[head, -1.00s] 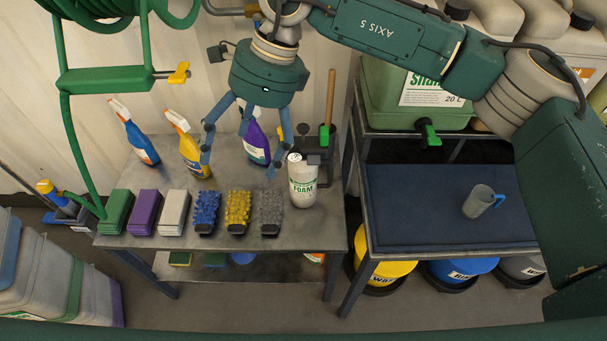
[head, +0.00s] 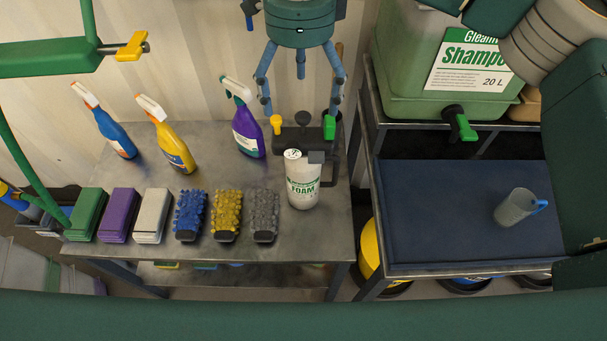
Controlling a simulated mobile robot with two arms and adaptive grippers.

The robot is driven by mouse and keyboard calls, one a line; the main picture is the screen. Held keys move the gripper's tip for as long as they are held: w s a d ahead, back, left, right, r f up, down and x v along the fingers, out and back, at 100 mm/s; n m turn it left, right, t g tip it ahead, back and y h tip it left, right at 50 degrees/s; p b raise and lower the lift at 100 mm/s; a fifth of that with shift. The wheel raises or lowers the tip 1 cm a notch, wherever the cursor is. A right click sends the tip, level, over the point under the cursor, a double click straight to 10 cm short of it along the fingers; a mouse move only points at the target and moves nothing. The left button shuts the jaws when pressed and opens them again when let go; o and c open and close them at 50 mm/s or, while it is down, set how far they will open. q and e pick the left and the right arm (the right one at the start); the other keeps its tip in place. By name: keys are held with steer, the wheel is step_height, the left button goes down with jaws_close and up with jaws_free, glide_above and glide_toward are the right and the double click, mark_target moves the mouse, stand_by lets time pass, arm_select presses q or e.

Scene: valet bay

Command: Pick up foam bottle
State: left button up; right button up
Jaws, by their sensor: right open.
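The foam bottle (head: 303,190) is white with green lettering and stands upright near the right end of the metal table. A dark part shows at its upper right side. My right gripper (head: 299,104) is open and empty. Its fingers point down and show above the bottle in the picture, apart from it; the exact height gap is hard to tell. My left gripper is not in view.
Purple (head: 248,125), yellow (head: 168,140) and blue (head: 108,125) spray bottles stand behind. Several brushes and blocks line the table (head: 200,257) left of the foam bottle. A dark caddy (head: 291,138) stands behind it. A grey jug (head: 515,207) sits on the right bench's blue mat (head: 425,225).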

mark_target(302, 122)
step_height(302, 122, down, 4)
steer(key=shift+f+p, duration=0.25)
steer(key=shift+p, duration=0.55)
steer(key=shift+d+f, duration=0.1)
steer(key=shift+f, duration=0.55)
steer(key=shift+s+f+p, duration=0.1)
steer(key=shift+f+p, duration=0.25)
steer(key=shift+p, duration=0.25)
step_height(302, 122, down, 4)
steer(key=shift+s+d+r+p, duration=0.1)
steer(key=shift+d+r+p, duration=0.05)
steer(key=shift+p, duration=0.85)
steer(key=shift+f, duration=0.4)
steer(key=c, duration=1.8)
steer(key=shift+w+r, duration=0.15)
steer(key=shift+w, duration=0.1)
steer(key=shift+c, duration=0.8)
